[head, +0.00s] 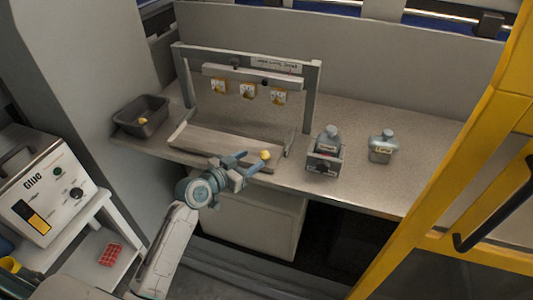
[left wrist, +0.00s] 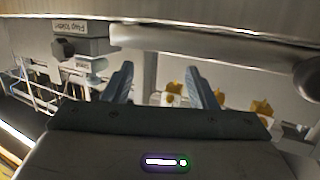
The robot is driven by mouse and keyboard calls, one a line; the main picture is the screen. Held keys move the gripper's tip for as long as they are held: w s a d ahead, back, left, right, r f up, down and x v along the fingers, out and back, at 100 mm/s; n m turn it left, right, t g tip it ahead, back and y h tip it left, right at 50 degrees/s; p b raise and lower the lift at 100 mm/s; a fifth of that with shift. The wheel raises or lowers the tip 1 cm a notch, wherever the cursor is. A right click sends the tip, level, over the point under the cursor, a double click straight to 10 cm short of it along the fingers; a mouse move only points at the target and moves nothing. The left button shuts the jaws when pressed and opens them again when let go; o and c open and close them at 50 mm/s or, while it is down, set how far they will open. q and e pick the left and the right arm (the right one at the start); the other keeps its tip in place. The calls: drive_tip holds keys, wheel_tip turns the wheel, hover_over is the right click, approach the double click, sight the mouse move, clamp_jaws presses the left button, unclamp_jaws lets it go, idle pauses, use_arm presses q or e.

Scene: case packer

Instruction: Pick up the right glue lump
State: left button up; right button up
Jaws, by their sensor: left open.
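The right glue lump (head: 265,155) is a small yellow blob over the right part of the wooden board (head: 225,143) under the grey frame. My left gripper (head: 254,161) is open and reaches in from the lower left, its fingertips close beside the lump. I cannot tell whether they touch it. In the left wrist view the two open fingers (left wrist: 160,82) show with no lump clearly seen between them. Another yellow lump (head: 143,120) lies in the dark bin (head: 155,129) at the left. My right gripper is not in view.
A labelled bottle in a holder (head: 324,163) and another bottle (head: 382,147) stand to the right. A yellow post (head: 440,180) rises at the right. Counter between is clear.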

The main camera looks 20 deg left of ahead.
sight(264, 153)
use_arm(q)
drive_tip(key=shift+w+d+p, duration=0.3)
drive_tip(key=shift+w+p, duration=0.1)
drive_tip(key=shift+w, duration=0.2)
drive_tip(key=p+x, duration=0.1)
drive_tip(key=x, duration=0.2)
drive_tip(key=shift+w+f, duration=0.1)
drive_tip(key=shift+f, duration=0.1)
drive_tip(key=shift+w+d+f, duration=0.2)
drive_tip(key=shift+w+d, duration=0.05)
drive_tip(key=shift+w, duration=0.15)
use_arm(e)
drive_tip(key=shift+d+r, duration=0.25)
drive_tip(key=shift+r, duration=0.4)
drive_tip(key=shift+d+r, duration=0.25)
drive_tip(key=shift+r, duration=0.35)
use_arm(q)
drive_tip(key=shift+s, duration=0.1)
drive_tip(key=c, duration=1)
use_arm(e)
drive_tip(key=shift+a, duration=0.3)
